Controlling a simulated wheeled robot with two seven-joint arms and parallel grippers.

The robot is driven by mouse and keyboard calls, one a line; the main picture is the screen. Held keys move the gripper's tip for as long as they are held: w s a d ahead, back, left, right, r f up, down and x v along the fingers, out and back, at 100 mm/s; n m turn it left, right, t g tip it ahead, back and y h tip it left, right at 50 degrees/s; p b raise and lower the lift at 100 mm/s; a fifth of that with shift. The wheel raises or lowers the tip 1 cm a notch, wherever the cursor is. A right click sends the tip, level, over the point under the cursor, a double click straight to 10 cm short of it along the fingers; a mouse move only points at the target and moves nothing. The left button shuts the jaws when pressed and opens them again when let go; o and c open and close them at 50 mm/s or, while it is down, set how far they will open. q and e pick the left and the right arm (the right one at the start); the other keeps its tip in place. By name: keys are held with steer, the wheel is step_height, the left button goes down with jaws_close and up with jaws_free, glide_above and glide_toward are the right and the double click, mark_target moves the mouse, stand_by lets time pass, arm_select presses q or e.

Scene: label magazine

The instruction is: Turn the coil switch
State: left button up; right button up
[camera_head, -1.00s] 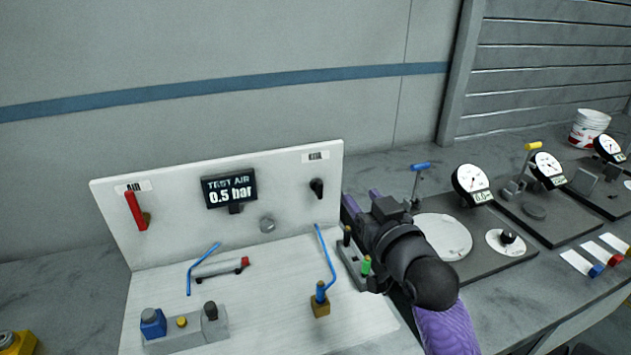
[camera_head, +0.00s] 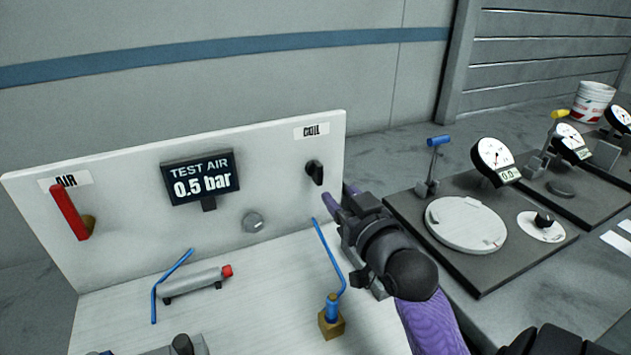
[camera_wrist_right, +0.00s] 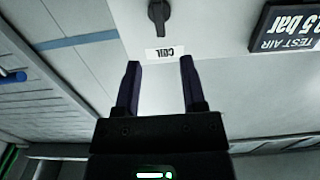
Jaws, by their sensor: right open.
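The coil switch is a black knob (camera_head: 315,172) on the white upright panel, below the COIL label (camera_head: 311,131). In the right wrist view the knob (camera_wrist_right: 158,14) is at the top middle, beyond the fingertips, with the label (camera_wrist_right: 165,53) between it and my gripper. My right gripper (camera_head: 340,200) has purple fingers and is just right of and below the knob in the head view. It also shows in the right wrist view (camera_wrist_right: 159,64), with its fingers apart and nothing between them. My left gripper is not in view.
The panel (camera_head: 120,220) also carries a red AIR lever (camera_head: 70,212), a TEST AIR display (camera_head: 200,178) reading 0.5 bar and a round grey knob (camera_head: 253,222). A blue tube (camera_head: 328,255) rises from a brass block below the switch. Gauge plates (camera_head: 470,265) stand to the right.

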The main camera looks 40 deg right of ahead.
mark_target(321, 173)
steer(key=b+x, duration=0.2)
steer(key=x, duration=0.6)
steer(key=shift+w+f, duration=0.1)
steer(key=shift+w, duration=0.15)
steer(key=shift+w+d, duration=0.25)
steer(key=shift+w, duration=0.35)
jaws_close()
